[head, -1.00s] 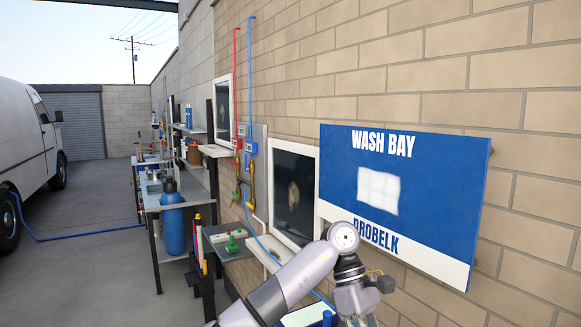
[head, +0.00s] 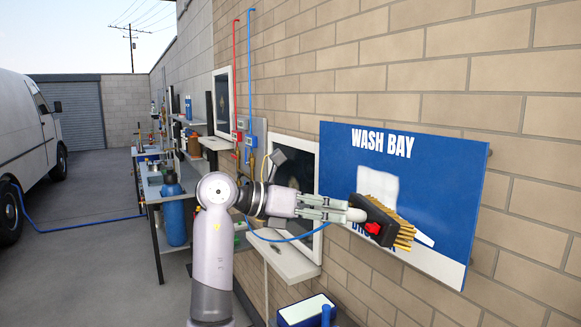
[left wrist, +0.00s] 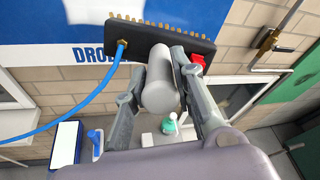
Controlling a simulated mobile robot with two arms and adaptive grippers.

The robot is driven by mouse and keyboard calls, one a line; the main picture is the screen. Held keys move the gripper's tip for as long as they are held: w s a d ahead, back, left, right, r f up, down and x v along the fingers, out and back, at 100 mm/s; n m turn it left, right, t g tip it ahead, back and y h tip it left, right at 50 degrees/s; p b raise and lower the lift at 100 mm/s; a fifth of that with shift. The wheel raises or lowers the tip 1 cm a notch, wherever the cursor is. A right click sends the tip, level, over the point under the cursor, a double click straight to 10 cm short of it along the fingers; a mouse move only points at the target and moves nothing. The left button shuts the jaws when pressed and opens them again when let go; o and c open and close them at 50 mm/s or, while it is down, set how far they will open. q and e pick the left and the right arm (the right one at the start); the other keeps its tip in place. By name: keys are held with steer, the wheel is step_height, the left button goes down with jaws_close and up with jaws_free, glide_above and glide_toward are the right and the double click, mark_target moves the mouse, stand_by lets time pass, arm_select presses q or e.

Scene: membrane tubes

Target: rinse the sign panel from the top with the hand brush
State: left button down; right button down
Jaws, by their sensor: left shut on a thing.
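The sign panel (head: 470,165) is blue with "WASH BAY" lettering, on the brick wall at the right of the head view. A blurred white patch (head: 377,184) lies at its middle. My left gripper (head: 350,213) is shut on the hand brush (head: 385,222), a dark head with tan bristles and a red part. The brush is in front of the panel's lower half, hiding most of the lower lettering; I cannot tell whether the bristles touch. In the left wrist view, the brush (left wrist: 150,36) has its grey handle between my fingers. My right gripper is not in view.
A blue hose (left wrist: 75,108) runs from the brush head off to the left in the left wrist view. A white shelf (head: 285,262) juts from the wall below a dark framed window (head: 297,158). A white-and-blue container (head: 307,310) stands low in front.

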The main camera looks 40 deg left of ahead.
arm_select(q)
steer(key=s+a+r+n+t+y+p, duration=0.1)
steer(key=s+a+r+n+t, duration=0.2)
steer(key=a+r, duration=0.45)
steer(key=w+d+t+p, duration=0.1)
steer(key=w, duration=0.4)
steer(key=shift+w+d+y, duration=0.3)
steer(key=shift+w+d, duration=0.1)
stand_by(1.7)
step_height(320, 180, down, 13)
steer(key=b, duration=0.9)
steer(key=shift+b, duration=0.35)
stand_by(1.2)
steer(key=shift+s, duration=0.1)
